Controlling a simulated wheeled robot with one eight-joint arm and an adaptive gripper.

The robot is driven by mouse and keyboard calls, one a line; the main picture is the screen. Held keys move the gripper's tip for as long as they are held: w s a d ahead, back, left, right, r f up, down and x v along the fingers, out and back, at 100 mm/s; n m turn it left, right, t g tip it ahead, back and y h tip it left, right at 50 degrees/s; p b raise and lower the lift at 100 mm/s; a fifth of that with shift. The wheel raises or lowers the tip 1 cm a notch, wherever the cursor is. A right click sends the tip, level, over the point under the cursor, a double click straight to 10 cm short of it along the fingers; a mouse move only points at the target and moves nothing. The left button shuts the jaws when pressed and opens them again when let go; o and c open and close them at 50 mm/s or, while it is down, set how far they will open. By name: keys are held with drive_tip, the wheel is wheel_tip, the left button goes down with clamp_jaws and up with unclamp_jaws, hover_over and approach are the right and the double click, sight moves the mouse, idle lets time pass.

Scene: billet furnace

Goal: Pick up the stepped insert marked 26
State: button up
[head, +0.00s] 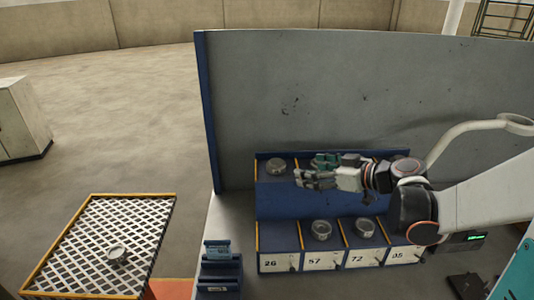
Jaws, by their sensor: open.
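A two-tier blue rack (268,203) stands against a grey panel. Its front labels read 26, 57, 72 and one partly hidden number. A round metal insert (276,166) sits on the upper tier in the leftmost column, in line with the label 26 (270,263). The lower bay behind that label looks empty. Two more metal inserts sit in the lower bays, one above 57 (321,229) and one above 72 (365,228). My gripper (302,180) is open and empty, pointing left, just right of the upper insert in the picture. My arm hides the rack's right part.
A white mesh table (75,235) with an orange rim stands at the left, with a round metal part (118,255) on it. A small blue stepped block (219,268) stands left of the rack. The tall grey panel (330,95) rises behind the rack.

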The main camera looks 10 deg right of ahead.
drive_tip(key=b, duration=0.1)
approach(279, 162)
drive_tip(key=w+a+f, duration=0.2)
drive_tip(key=a, duration=0.1)
drive_tip(key=shift+w, duration=0.25)
drive_tip(key=shift+w+d+b+x, duration=0.15)
drive_tip(key=shift+b+x, duration=0.15)
drive_tip(key=shift+x, duration=1)
drive_tip(key=shift+w+d+b+x, duration=0.15)
drive_tip(key=shift+b+x, duration=0.15)
drive_tip(key=shift+x, duration=1)
drive_tip(key=shift+r, duration=0.2)
drive_tip(key=c, duration=1.6)
drive_tip(key=shift+c, duration=0.3)
drive_tip(key=shift+r, duration=0.15)
